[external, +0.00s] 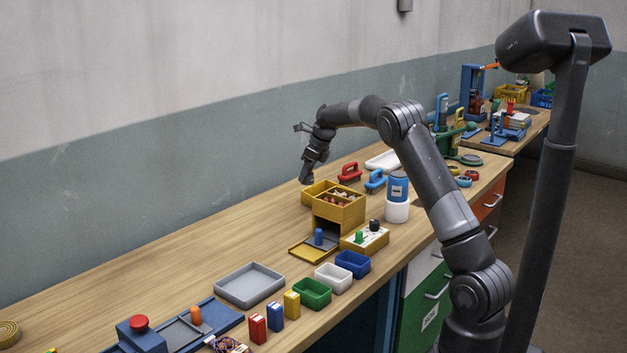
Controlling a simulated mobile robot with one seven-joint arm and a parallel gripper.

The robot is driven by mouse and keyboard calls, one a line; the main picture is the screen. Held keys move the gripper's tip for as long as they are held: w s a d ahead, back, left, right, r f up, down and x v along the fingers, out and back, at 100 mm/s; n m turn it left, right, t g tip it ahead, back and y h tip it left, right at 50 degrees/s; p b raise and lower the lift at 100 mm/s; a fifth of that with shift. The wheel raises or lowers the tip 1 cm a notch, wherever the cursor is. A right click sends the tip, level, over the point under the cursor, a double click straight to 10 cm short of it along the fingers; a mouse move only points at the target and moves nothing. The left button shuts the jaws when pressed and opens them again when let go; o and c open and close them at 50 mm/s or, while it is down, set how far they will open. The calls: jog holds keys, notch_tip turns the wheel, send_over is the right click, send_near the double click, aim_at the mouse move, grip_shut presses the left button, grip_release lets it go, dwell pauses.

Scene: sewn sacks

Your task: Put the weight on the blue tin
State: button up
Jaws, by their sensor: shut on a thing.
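The blue tin (398,187) has a pale label and stands upright on a white round tub (396,212), right of a yellow box. My gripper (307,179) points down over the far left side of that yellow box. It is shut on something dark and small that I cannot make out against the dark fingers. I cannot tell whether this is the weight. No weight shows clearly elsewhere. The gripper is left of the blue tin and well apart from it.
The yellow box (338,214) with small items in its top stands below my gripper. Red (349,173) and blue (375,181) brushes lie behind it. Small bins and a grey tray (249,299) stand in front.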

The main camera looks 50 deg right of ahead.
jog(key=s+d+r, duration=0.5)
jog(key=s+d, duration=0.2)
jog(key=s, duration=0.5)
jog(key=s+d+r+m, duration=0.1)
jog(key=s+d+r, duration=0.5)
jog(key=s, duration=0.6)
jog(key=s+d+r, duration=0.5)
jog(key=s+d, duration=0.2)
jog(key=s, duration=0.5)
send_near(393, 172)
jog(key=shift+w+a+f, duration=0.25)
jog(key=shift+w+a, duration=0.35)
jog(key=shift+w, duration=0.15)
jog(key=shift+f, duration=2.05)
jog(key=shift+f, duration=0.15)
jog(key=o, duration=1.3)
jog(key=shift+o, duration=0.2)
